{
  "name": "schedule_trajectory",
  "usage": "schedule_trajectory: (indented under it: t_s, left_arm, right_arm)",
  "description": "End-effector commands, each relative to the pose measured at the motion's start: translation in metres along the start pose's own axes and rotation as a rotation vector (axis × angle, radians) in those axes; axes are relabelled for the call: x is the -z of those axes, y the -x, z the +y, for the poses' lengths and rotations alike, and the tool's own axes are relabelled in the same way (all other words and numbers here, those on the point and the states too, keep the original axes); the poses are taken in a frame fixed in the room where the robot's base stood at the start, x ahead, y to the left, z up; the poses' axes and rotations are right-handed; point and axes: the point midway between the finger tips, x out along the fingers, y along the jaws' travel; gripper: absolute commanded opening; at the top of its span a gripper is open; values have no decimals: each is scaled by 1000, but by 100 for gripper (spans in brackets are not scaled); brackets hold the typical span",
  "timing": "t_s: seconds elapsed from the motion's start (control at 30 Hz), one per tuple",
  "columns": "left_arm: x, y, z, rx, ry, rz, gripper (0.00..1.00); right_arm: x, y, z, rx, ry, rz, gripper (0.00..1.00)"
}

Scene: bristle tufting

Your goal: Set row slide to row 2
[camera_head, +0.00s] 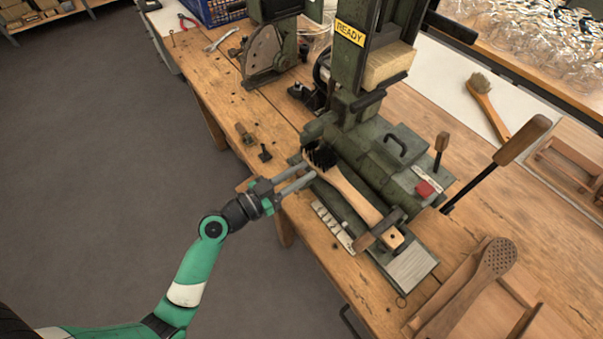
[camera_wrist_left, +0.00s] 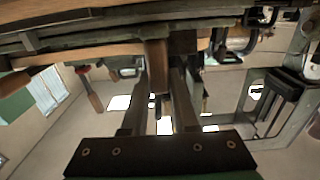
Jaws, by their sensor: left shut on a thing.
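The row slide is the dark green carriage on the machine bed, with a bare pale plate (camera_head: 411,268) at its near right end. A brush with a wooden handle (camera_head: 352,194) and black bristles (camera_head: 321,157) lies along it. A pale marked strip (camera_head: 333,226) runs along the front; its marks are too small to read. My left gripper (camera_head: 308,170) is at the front left of the slide, by the bristles. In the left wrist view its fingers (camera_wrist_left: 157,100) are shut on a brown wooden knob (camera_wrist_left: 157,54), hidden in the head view. My right gripper is out of view.
The green machine column (camera_head: 352,75) with a READY sign (camera_head: 350,33) rises behind. A long lever with a wooden grip (camera_head: 523,139) and a red button (camera_head: 425,189) are at right. Small parts (camera_head: 246,136) lie left.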

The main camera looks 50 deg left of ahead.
Motion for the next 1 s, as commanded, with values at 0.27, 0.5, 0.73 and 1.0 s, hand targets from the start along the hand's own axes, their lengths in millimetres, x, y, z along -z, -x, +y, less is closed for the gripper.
schedule_trajectory:
  t_s: [0.27, 0.5, 0.73, 1.0]
  left_arm:
    - [0, 0, -7, 2, 2, 1, 0]
    - [0, 0, -7, 2, 1, 1, 56]
    - [0, 0, -7, 2, 1, 1, 57]
    - [-1, 24, -8, 6, 3, -2, 57]
  right_arm:
    - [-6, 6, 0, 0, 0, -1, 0]
    - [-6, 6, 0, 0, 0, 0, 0]
    - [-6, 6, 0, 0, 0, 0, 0]
    - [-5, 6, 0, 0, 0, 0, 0]
